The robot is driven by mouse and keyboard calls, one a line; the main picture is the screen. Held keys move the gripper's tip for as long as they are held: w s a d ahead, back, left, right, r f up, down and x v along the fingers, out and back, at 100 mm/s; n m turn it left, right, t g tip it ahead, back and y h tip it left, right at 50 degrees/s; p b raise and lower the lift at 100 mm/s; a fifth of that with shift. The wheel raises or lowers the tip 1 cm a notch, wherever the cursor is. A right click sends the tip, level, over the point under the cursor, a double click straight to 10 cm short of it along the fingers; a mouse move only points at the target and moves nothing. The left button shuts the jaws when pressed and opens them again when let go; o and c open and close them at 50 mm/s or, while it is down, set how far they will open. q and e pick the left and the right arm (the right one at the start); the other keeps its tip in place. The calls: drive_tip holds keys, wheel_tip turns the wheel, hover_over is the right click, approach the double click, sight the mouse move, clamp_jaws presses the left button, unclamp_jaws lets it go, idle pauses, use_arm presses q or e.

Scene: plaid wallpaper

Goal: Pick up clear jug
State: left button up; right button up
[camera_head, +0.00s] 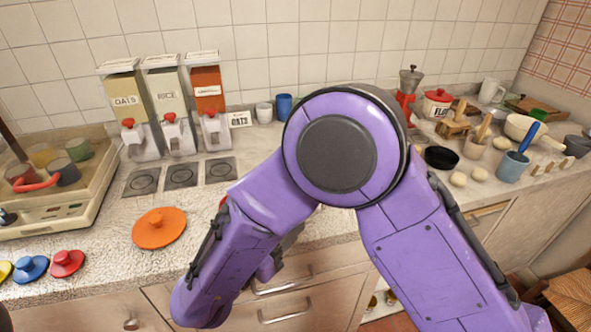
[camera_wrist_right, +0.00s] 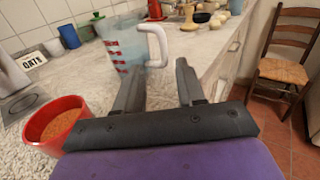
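The clear jug (camera_wrist_right: 121,50) stands on the counter in the right wrist view, with red markings on its side and a white handle (camera_wrist_right: 161,42) facing right. My right gripper (camera_wrist_right: 159,77) is open and empty. Its two fingers point toward the jug, with the handle just beyond the gap between them; I cannot tell whether they touch it. In the head view my purple right arm hides the jug and most of the right gripper. My left gripper is in neither view.
A red bowl (camera_wrist_right: 66,140) of orange-brown grains stands close to the gripper's left. Cups, a moka pot (camera_head: 409,88) and dispensers (camera_head: 170,105) stand at the back. An orange lid (camera_head: 159,227) lies at the front. A chair (camera_wrist_right: 282,62) stands right of the counter.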

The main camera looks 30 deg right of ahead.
drive_tip(key=shift+w+d+m+p, duration=0.3)
drive_tip(key=shift+w+d+p, duration=0.15)
drive_tip(key=shift+w+d, duration=0.55)
drive_tip(key=d, duration=0.2)
drive_tip(key=d+p, duration=0.1)
drive_tip(key=shift+s+d+r, duration=0.1)
drive_tip(key=shift+d+r, duration=0.15)
drive_tip(key=shift+d, duration=0.1)
drive_tip(key=p+x, duration=0.2)
drive_tip(key=x, duration=0.2)
drive_tip(key=shift+f, duration=0.2)
drive_tip(key=shift+d+f, duration=0.1)
drive_tip(key=shift+d, duration=0.4)
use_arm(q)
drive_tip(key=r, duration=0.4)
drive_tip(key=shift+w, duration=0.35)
use_arm(e)
drive_tip(key=shift+a, duration=0.15)
clamp_jaws()
